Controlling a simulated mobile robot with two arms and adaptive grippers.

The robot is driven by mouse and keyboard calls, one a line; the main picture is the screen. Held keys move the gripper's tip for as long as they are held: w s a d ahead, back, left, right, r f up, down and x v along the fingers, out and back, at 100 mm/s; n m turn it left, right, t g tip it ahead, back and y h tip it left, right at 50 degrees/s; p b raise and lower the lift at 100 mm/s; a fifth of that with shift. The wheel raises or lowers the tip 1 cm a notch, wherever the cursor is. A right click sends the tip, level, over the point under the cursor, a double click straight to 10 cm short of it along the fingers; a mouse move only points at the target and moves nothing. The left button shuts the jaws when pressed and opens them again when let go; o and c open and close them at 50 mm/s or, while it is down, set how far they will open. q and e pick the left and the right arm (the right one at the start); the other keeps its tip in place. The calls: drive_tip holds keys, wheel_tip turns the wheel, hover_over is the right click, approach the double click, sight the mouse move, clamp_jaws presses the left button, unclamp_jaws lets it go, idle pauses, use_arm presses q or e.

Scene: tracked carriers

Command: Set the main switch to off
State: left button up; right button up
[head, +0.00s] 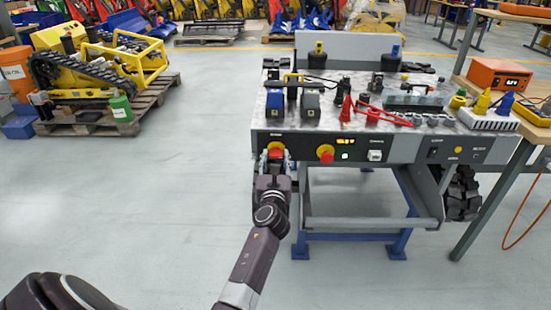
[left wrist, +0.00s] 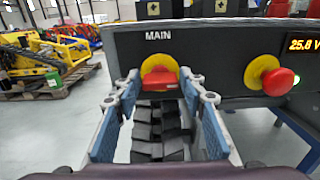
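The main switch is a red handle (left wrist: 160,77) on a yellow round plate, under the label MAIN on the dark front panel (left wrist: 225,45). It also shows at the left end of the bench panel in the head view (head: 276,153). The handle looks wider than tall; I see no position marks that I can read. My left gripper (left wrist: 160,88) is open, its two blue-padded fingers standing on either side of the handle with gaps visible. In the head view my left gripper (head: 274,164) covers part of the switch. My right gripper is not in view.
A red mushroom button on a yellow plate (left wrist: 280,82) sits to the right of the main switch, also in the head view (head: 326,153). A lit display (left wrist: 315,44) is beyond it. A black track belt (left wrist: 158,130) shows below the switch. Open floor (head: 150,190) lies left.

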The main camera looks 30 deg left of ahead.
use_arm(q)
drive_tip(key=c, duration=0.7)
